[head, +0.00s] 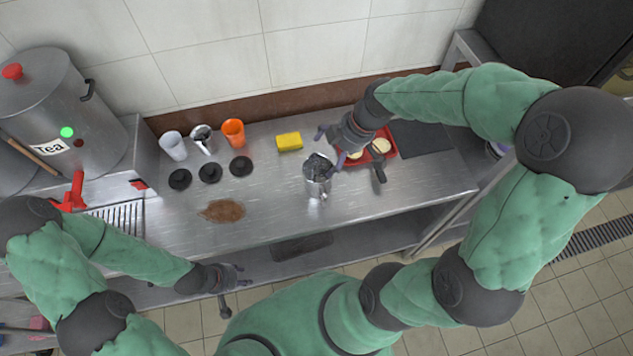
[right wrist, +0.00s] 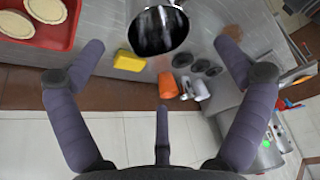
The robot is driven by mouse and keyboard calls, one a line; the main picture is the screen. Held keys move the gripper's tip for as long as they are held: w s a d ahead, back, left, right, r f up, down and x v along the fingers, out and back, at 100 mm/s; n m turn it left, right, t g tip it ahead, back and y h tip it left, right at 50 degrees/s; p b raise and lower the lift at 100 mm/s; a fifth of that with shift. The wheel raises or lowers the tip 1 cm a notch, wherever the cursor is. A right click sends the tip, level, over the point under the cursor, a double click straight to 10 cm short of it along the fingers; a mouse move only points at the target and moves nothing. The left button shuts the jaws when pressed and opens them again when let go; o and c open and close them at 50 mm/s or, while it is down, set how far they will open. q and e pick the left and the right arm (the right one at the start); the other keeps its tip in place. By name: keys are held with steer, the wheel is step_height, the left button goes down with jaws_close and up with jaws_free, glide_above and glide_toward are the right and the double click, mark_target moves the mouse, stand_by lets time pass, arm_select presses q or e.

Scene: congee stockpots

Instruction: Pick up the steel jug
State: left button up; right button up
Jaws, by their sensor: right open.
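The steel jug (head: 317,186) stands on the steel counter, right of centre in the head view. In the right wrist view its dark open mouth and shiny wall (right wrist: 158,32) show at the top middle. My right gripper (head: 347,157) is open beside the jug, on its far right side. In the right wrist view its two outer fingertips (right wrist: 161,46) are spread to either side of the jug, with clear gaps. My left gripper (head: 234,288) is empty, in front of the counter's front edge, with its fingers apart.
A red tray (head: 392,150) with pale round pieces lies close behind my right gripper. A yellow sponge (head: 289,142), orange cup (head: 234,132), white cup (head: 173,146), small steel vessel (head: 203,139) and black discs (head: 210,172) stand left. A brown spill (head: 222,211) lies on the counter.

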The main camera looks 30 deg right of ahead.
mark_target(320, 170)
steer(key=x, duration=0.5)
steer(key=b+x, duration=0.1)
steer(key=x, duration=0.4)
steer(key=shift+d+f+b, duration=0.2)
steer(key=shift+b, duration=0.1)
steer(key=c, duration=1.4)
steer(key=shift+r, duration=0.1)
